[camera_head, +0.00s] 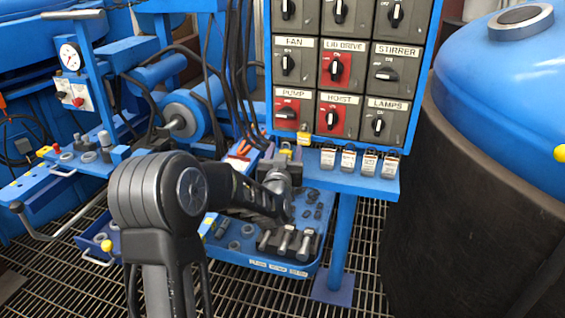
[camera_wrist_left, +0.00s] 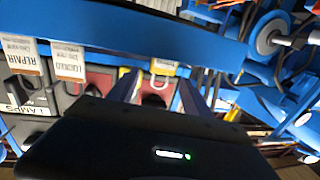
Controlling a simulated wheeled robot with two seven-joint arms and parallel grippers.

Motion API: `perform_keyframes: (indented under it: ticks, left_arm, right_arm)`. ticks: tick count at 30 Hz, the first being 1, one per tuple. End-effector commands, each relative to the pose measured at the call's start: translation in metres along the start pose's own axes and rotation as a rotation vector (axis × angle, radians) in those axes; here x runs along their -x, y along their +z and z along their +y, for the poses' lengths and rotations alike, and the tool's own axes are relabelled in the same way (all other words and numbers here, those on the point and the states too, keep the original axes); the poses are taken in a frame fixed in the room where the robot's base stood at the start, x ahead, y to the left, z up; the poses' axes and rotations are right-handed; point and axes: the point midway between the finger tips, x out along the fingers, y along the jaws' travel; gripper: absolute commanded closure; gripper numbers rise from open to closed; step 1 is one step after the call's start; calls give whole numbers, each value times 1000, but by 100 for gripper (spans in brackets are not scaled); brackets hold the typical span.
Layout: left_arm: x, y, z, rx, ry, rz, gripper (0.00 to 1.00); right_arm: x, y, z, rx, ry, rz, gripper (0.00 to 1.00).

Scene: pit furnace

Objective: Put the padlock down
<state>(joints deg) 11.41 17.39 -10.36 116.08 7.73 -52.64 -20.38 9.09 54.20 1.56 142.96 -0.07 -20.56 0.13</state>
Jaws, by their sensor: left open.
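Two small yellow padlocks show at the lower edge of the switch panel in the head view: one (camera_head: 304,138) below the PUMP and HOIST switches, the other (camera_head: 286,149) lower and to the left. In the left wrist view, one yellow padlock with a pale shackle (camera_wrist_left: 163,68) shows between my fingers' lines, and a yellow piece (camera_wrist_left: 124,71) shows beside it. My left gripper (camera_head: 276,165) is open, close below the padlocks. In the wrist view its fingers (camera_wrist_left: 160,94) stand apart. I cannot tell whether it touches a padlock. My right gripper is not in view.
Several tagged padlocks (camera_head: 349,158) hang along the blue shelf (camera_head: 370,184) to the right. A blue tray (camera_head: 262,262) with metal parts lies below. The switch panel (camera_head: 345,70) rises behind, and a large dark vessel (camera_head: 470,210) with a blue lid stands right.

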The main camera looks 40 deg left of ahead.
Motion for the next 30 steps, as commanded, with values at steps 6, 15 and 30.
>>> perform_keyframes:
  ticks: [6, 15, 30]
  left_arm:
    - [32, 0, 0, 1, 1, -2, 43]
    - [94, -1, 0, 0, 1, 0, 43]
    - [120, 0, 0, 0, 0, 0, 43]
  right_arm:
    - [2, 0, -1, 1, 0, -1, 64]
    - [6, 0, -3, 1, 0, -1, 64]
    - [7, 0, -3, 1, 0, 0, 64]
